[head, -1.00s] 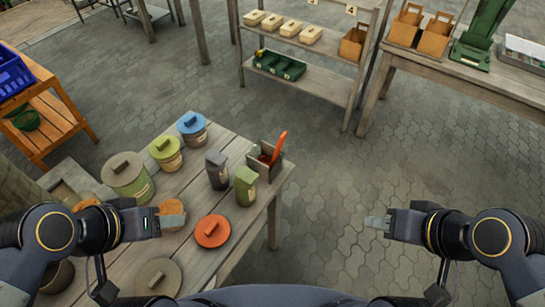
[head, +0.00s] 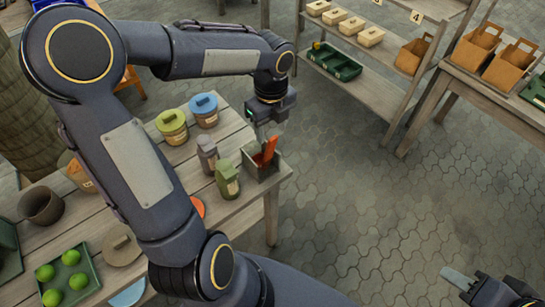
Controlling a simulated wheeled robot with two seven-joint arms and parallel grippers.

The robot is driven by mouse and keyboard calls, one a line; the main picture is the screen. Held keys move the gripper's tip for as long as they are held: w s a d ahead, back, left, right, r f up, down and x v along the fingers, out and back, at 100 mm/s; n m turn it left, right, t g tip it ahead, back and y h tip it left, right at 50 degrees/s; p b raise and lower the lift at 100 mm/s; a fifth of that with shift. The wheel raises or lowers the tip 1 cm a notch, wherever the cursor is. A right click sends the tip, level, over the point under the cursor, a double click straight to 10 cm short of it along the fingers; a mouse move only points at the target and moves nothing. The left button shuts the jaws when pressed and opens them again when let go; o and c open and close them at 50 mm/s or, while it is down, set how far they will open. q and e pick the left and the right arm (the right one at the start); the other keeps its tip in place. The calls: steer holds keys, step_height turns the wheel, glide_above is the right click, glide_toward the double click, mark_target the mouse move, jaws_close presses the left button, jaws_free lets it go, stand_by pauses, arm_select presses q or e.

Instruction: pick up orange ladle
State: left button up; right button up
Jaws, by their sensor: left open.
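The orange ladle (head: 269,149) stands tilted in a small grey box (head: 263,172) at the right corner of the wooden table. Only its orange handle and part near the rim show; its lower end is hidden in the box. My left gripper (head: 264,133) points down from above, open, with its fingertips at or just above the handle's top. I cannot tell whether they touch it. My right gripper (head: 458,279) is at the lower right, far from the ladle; its finger gap cannot be made out.
A green packet (head: 227,180) and a grey packet (head: 208,155) stand left of the box. A blue-lidded jar (head: 204,111) and a green-lidded jar (head: 172,127) are behind. A tray of limes (head: 68,279) lies front left. My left arm hides much of the table.

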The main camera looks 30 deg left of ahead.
mark_target(271, 143)
arm_select(q)
step_height(271, 143, down, 6)
steer(key=shift+s+r, duration=0.1)
jaws_close()
stand_by(0.5)
